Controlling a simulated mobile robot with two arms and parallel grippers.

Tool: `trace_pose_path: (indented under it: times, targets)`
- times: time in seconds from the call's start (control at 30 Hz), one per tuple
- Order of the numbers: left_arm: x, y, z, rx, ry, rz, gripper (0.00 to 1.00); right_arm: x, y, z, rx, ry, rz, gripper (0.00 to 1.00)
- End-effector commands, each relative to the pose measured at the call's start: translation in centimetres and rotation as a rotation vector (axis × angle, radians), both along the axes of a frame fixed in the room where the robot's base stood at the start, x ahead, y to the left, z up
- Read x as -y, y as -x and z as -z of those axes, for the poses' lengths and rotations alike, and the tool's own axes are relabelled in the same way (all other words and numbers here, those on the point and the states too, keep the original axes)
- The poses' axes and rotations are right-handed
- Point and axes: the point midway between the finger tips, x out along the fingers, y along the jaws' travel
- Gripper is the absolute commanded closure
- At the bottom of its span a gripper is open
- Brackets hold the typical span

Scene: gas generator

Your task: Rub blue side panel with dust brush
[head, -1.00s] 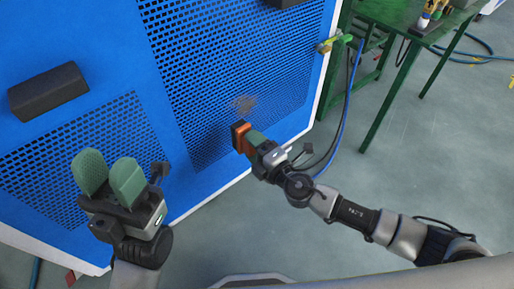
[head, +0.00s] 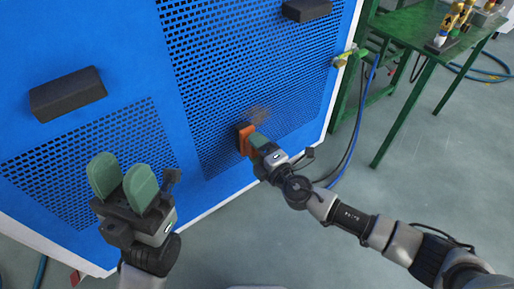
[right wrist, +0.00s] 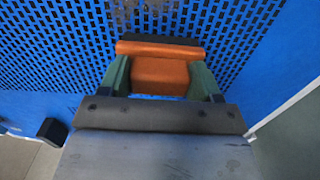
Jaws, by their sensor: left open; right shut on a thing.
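The blue side panel (head: 130,65) has perforated grilles and fills the left and middle of the head view. A brownish dust patch (head: 259,114) lies on the right grille. My right gripper (head: 254,145) is shut on the dust brush (head: 245,139), which has an orange body and a dark bristle side toward the panel. The brush is at the grille just below the dust patch; whether it touches is hard to tell. In the right wrist view the brush (right wrist: 160,72) sits between the green fingers. My left gripper (head: 122,182) is open and empty before the left grille.
Black handles (head: 67,94) stick out of the panel, another at the top (head: 306,10). A green table (head: 420,35) with fittings stands at the right. A valve with a blue hose (head: 362,100) hangs beside the panel's right edge.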

Motion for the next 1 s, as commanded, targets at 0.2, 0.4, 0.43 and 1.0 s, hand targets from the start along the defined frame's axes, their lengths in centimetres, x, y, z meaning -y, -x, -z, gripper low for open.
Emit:
trace_pose_path:
  times: [0.2,0.4,0.43,1.0]
  targets:
    - [0.0,0.0,0.1,0.000,0.000,0.000,0.57,-0.1,-0.2,0.0,0.001,-0.001,0.001,0.55]
    - [0.0,0.0,0.2,0.000,0.000,0.000,0.57,-0.4,-0.6,0.0,0.001,-0.001,0.001,0.55]
    - [0.0,0.0,0.2,0.000,0.000,0.000,0.57,-0.4,-0.6,0.0,0.001,0.000,0.001,0.55]
    - [0.0,0.0,0.5,0.000,0.000,-0.001,0.57,-1.0,-1.5,0.0,0.001,-0.001,0.000,0.55]
